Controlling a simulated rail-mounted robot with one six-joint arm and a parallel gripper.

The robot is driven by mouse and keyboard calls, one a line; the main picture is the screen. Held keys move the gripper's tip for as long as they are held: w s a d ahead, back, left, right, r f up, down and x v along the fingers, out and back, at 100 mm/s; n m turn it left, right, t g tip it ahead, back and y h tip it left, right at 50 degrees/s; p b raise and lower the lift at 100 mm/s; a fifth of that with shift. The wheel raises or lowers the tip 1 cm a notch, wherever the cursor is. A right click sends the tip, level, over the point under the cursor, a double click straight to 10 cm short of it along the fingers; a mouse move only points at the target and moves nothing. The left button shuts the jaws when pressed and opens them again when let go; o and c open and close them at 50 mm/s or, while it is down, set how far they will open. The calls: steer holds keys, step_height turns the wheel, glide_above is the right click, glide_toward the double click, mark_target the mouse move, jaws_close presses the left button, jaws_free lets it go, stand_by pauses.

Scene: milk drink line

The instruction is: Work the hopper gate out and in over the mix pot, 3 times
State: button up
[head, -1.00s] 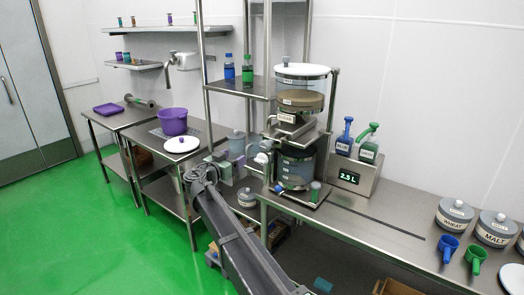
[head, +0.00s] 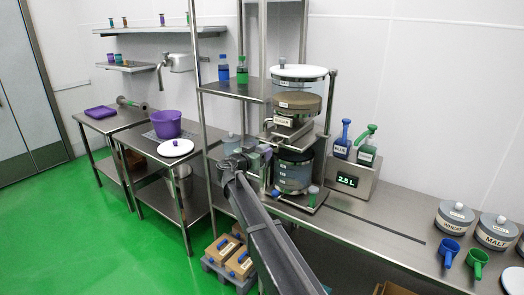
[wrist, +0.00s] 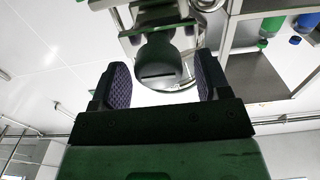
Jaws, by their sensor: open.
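The hopper (head: 298,88), a clear drum with a white lid and tan contents, stands on a steel frame on the bench. The gate (head: 283,122) shows as a labelled part below the hopper; I cannot tell how far out it is. The mix pot (head: 293,174), a clear vessel, stands directly beneath. My gripper (head: 262,157) is at the left side of this frame, partly hidden by my arm. In the wrist view my gripper (wrist: 162,80) is open, with a rounded grey-green part (wrist: 158,62) bearing a dark slot between and beyond the pads. No contact shows.
A steel rack post (head: 205,150) rises left of the hopper. A scale (head: 352,178) reading 2.5 L and blue and green pump bottles stand to the right. Left are a purple bucket (head: 167,124) and a white lid (head: 175,148).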

mark_target(269, 144)
steer(key=shift+w+d, duration=0.3)
steer(key=shift+w, duration=0.2)
steer(key=c, duration=1.2)
steer(key=x, duration=0.7)
steer(key=shift+w+r, duration=0.1)
steer(key=shift+c, duration=0.2)
steer(key=shift+d, duration=0.1)
steer(key=o, duration=1.2)
steer(key=shift+w+d, duration=0.1)
steer(key=shift+o, duration=0.2)
